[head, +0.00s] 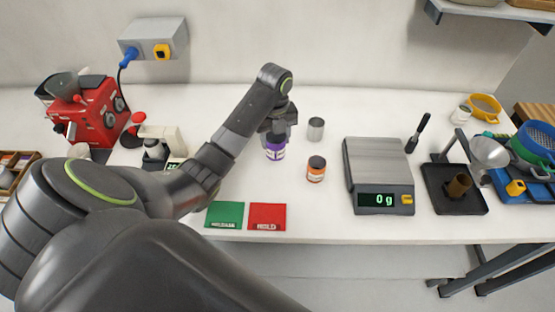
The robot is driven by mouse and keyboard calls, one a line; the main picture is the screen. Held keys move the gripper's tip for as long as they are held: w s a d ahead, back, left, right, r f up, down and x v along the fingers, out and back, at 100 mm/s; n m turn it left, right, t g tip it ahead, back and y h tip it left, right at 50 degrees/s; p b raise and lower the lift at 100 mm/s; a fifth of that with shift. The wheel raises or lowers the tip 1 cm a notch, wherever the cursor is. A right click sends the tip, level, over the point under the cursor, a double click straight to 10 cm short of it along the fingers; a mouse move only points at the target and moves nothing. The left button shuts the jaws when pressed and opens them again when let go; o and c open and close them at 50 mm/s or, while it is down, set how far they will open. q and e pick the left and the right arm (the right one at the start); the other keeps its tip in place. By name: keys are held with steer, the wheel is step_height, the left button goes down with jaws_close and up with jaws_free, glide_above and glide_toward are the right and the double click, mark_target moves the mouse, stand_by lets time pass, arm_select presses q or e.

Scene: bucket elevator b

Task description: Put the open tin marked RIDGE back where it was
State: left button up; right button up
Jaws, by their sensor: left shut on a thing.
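My left gripper (276,138) reaches over the middle of the white table, pointing down, and is shut on a tin with a purple label (275,152). The gripper hides the top of this tin. To its right are a plain grey metal tin (316,131) and a tin with an orange label and dark top (316,169). The labels are too small to read, so I cannot tell which one is marked RIDGE. My right gripper is not in view.
A green card (224,214) and a red card marked HOLD (267,216) lie at the front edge. A scale (378,170) reading 0 g, with a bare plate, stands right of the tins. A red machine (92,112) stands at left. The table between cards and tins is clear.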

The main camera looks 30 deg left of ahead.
mark_target(276, 152)
arm_select(q)
steer(key=shift+s+d, duration=0.1)
steer(key=shift+s, duration=0.05)
steer(key=shift+f+b, duration=0.35)
step_height(276, 152, down, 4)
steer(key=b, duration=0.4)
steer(key=shift+d+f, duration=0.1)
steer(key=shift+f, duration=0.35)
step_height(276, 152, down, 3)
steer(key=shift+f+p, duration=0.1)
steer(key=shift+p, duration=0.55)
steer(key=shift+f, duration=0.6)
steer(key=o, duration=1.4)
steer(key=shift+f, duration=0.1)
steer(key=shift+c, duration=0.2)
